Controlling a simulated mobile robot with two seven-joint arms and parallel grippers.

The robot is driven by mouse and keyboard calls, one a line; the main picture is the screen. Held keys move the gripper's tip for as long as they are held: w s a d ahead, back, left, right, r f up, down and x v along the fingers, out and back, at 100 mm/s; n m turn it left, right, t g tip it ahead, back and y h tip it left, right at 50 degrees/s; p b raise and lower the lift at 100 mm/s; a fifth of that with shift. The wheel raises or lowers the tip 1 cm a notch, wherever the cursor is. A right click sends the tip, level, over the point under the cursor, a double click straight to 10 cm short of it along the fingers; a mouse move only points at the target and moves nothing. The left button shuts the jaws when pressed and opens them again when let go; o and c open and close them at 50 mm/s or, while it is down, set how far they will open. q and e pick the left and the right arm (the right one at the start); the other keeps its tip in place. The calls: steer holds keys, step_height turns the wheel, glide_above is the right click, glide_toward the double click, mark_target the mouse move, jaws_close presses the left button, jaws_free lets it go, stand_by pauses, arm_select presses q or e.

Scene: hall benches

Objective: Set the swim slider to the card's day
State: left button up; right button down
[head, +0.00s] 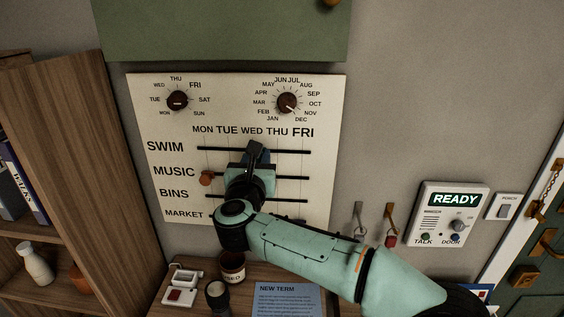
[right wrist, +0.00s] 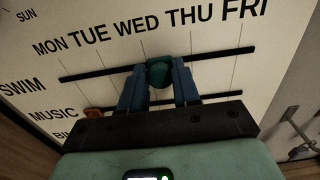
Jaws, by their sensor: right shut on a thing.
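The wall board (head: 335,100) has slider rows SWIM, MUSIC, BINS and MARKET under the headings MON to FRI. My right gripper (head: 256,148) is at the swim track (head: 296,151), below WED. In the right wrist view its blue fingers (right wrist: 159,85) are shut on the green swim slider knob (right wrist: 158,71), which sits about at the WED line. In the head view the gripper hides this knob. A blue NEW TERM card (head: 285,301) lies on the shelf below; its small print is unreadable. My left gripper is not in view.
The orange music knob (head: 207,178) is at the MON end. My right arm covers part of the lower rows. Below stand a USED cup (head: 232,268) and a white device (head: 182,286). Keys hang on hooks (head: 358,222) to the right. A wooden bookcase (head: 75,130) stands left.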

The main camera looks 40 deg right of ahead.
steer(key=shift+w+a, duration=0.6)
steer(key=shift+a, duration=0.15)
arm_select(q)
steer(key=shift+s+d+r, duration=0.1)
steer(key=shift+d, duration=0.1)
arm_select(e)
steer(key=c, duration=0.8)
jaws_free()
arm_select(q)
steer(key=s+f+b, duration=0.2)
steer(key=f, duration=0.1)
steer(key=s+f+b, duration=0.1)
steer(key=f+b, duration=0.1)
arm_select(e)
steer(key=v, duration=1.3)
steer(key=shift+s, duration=0.2)
